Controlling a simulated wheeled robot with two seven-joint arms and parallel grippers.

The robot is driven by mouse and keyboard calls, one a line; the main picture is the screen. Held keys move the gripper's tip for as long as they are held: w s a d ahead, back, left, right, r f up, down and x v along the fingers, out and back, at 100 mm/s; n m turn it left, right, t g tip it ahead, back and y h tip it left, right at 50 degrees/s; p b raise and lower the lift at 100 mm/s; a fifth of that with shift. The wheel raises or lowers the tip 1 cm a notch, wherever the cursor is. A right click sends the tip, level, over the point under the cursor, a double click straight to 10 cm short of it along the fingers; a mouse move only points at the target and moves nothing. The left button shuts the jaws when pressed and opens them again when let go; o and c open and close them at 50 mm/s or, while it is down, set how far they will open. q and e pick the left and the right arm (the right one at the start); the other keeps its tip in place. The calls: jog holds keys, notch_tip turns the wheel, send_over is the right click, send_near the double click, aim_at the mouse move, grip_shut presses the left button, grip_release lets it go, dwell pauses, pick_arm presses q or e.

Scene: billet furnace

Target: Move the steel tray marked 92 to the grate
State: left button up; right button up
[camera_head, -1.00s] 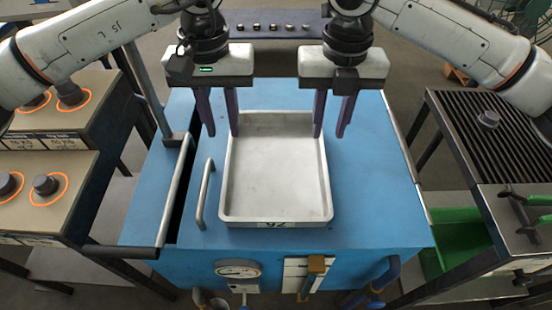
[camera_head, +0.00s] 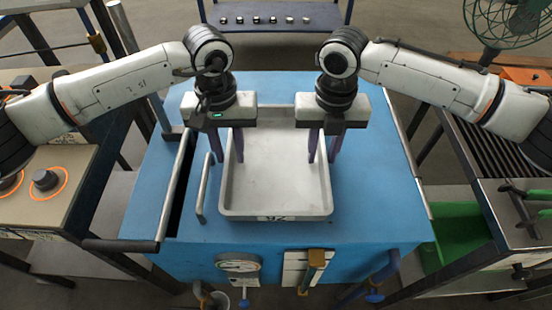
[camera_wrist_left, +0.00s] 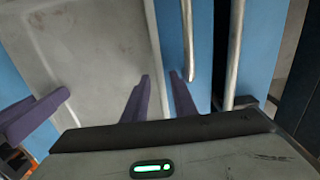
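The pale steel tray (camera_head: 275,185) lies flat on the blue furnace top (camera_head: 370,190); a blurred label reading like 92 is on its near wall. My left gripper (camera_head: 226,160) is open at the tray's left wall. In the left wrist view my left gripper (camera_wrist_left: 160,95) has a finger on each side of the tray's rim (camera_wrist_left: 157,45), with gaps showing. My right gripper (camera_head: 322,160) is open at the opposite wall, its fingers apart around the rim. Whether any finger touches the tray cannot be told. The dark barred grate (camera_head: 462,132) is on the right.
A metal handle (camera_head: 202,188) stands just left of the tray. A gauge (camera_head: 238,263) and pipes are on the furnace front. A knob console (camera_head: 75,160) is at left, a green bin (camera_head: 450,240) at right. A fan (camera_head: 508,18) is at the back right.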

pick_arm(q)
grip_shut()
pick_arm(e)
grip_shut()
dwell(1.2)
